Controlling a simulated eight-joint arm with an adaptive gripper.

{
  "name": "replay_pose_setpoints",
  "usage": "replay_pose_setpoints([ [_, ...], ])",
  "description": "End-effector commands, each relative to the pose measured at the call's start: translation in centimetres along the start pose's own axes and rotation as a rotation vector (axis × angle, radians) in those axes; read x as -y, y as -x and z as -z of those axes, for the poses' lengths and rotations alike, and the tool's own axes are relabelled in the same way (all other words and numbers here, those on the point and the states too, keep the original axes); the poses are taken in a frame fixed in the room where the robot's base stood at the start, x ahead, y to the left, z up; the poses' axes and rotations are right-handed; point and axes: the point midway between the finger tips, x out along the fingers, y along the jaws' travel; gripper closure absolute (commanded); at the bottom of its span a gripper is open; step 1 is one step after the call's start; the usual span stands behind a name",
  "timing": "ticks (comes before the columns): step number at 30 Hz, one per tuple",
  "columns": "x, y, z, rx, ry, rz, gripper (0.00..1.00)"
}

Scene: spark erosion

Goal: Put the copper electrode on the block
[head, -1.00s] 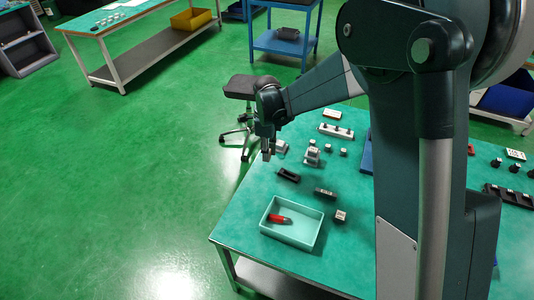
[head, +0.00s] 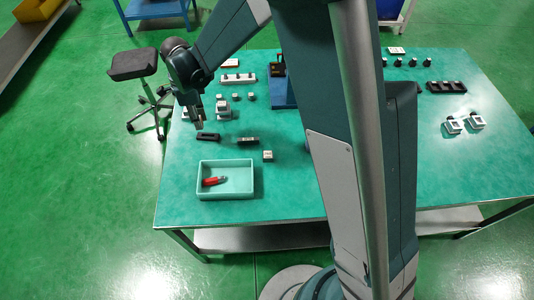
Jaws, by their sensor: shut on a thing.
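My gripper (head: 198,119) hangs pointing down over the left part of the green table (head: 290,180). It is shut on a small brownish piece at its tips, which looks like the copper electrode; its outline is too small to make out. Just right of the gripper stands a grey metal block-like piece (head: 223,108). A black slotted piece (head: 208,137), a dark bar (head: 247,141) and a small pale-topped cube (head: 267,155) lie nearer the camera. I cannot tell which of these is the task's block.
A pale teal tray (head: 226,196) with a red-handled tool (head: 213,181) stands at the front left. A pale strip with knobs (head: 238,79) and a blue fixture (head: 281,92) are farther back. A stool (head: 134,66) stands left of the table. The table's front middle is clear.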

Motion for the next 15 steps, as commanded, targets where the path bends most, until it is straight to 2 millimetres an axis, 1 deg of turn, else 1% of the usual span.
replay_pose_setpoints([
  [1, -0.5, 0.3, 1.7, 0.0, -0.01, 0.0, 1.0],
  [3, -1.1, 0.5, 3.9, 0.0, -0.022, 0.0, 1.0],
  [8, -2.9, 1.1, 8.7, 0.0, -0.045, 0.0, 1.0],
  [9, -3.5, 1.2, 9.8, 0.0, -0.051, 0.0, 1.0],
  [15, -6.4, 1.7, 15.4, 0.0, -0.081, 0.0, 1.0],
])
